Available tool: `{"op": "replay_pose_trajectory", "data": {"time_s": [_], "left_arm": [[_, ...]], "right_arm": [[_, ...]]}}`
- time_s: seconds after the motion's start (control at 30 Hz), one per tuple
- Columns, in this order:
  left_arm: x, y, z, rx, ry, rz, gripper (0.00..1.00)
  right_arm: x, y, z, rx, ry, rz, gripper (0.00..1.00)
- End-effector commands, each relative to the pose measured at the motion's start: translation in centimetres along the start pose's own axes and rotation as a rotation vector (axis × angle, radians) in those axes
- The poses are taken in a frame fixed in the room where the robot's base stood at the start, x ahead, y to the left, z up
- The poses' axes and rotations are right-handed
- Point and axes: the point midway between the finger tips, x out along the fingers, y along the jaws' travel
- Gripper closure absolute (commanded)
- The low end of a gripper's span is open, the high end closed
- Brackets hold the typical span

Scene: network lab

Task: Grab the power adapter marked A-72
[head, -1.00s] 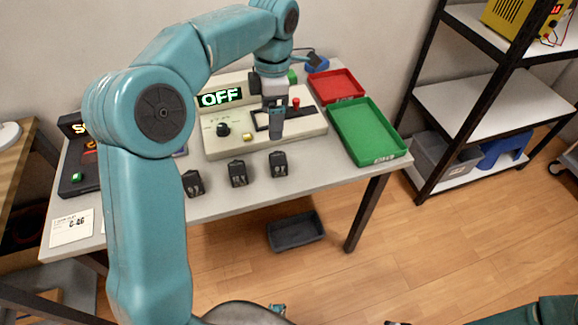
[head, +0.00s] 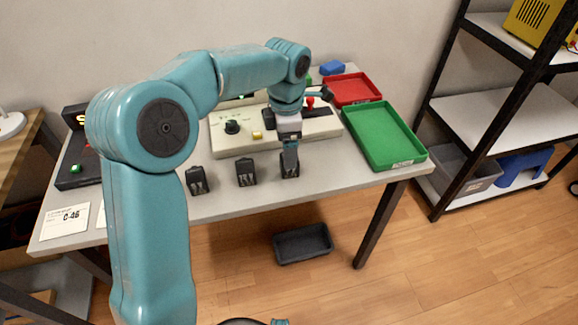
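Three small black power adapters stand in a row along the front of the grey table (head: 330,184): a left one (head: 197,181), a middle one (head: 246,173) and a right one (head: 290,171). Their pale markings are too small to read, so I cannot tell which is A-72. My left gripper (head: 290,164) points down right at the right adapter and partly covers it. I cannot tell whether its fingers are around the adapter or only in front of it. My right gripper is not in view.
Behind the adapters is a pale test panel (head: 225,141) with knobs. A red tray (head: 352,90) and a green tray (head: 385,137) are at the right. A card marked C-46 (head: 66,221) lies at the left. A dark bin (head: 303,244) is on the floor.

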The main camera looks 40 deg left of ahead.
Motion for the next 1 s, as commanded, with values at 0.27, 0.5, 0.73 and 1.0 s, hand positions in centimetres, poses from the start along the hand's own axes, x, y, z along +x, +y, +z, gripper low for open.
{"op": "replay_pose_trajectory", "data": {"time_s": [0.27, 0.5, 0.73, 1.0], "left_arm": [[3.4, 0.0, 0.4, 0.000, 0.002, -0.003, 0.11], [5.7, 0.0, 0.5, 0.000, 0.000, -0.001, 0.11], [5.7, 0.0, 0.5, 0.000, -0.001, 0.000, 0.20], [5.6, 0.0, 0.5, 0.000, -0.001, 0.000, 0.72]], "right_arm": [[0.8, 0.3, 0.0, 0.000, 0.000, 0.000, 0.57], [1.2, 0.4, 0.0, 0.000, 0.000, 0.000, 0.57], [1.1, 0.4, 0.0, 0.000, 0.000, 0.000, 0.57], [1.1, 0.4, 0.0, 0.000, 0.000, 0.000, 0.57]]}}
